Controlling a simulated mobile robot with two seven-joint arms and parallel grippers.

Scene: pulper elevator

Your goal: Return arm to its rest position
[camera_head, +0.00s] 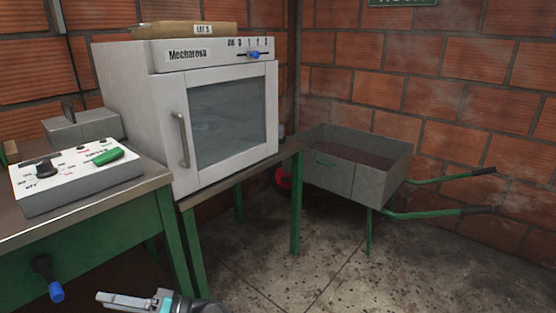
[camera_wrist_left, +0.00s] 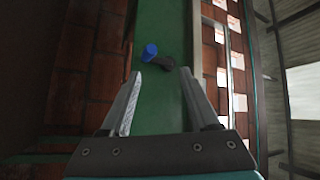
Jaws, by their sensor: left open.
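My left gripper (camera_head: 122,301) shows at the bottom of the head view, low in front of the green table. In the left wrist view its two fingers (camera_wrist_left: 163,105) stand apart with nothing between them. A crank handle with a blue grip (camera_head: 50,278) sticks out of the table's green front in the head view, left of the gripper and apart from it. The blue grip (camera_wrist_left: 150,52) also shows in the left wrist view, beyond the fingertips. My right gripper is in neither view.
A control box (camera_head: 80,180) with a dark knob and a green switch lies on the green table (camera_head: 90,265). A white oven-like machine (camera_head: 180,110) stands beside it, door shut. A grey wheelbarrow (camera_head: 350,160) stands at the brick wall. The floor (camera_head: 330,270) in front is clear.

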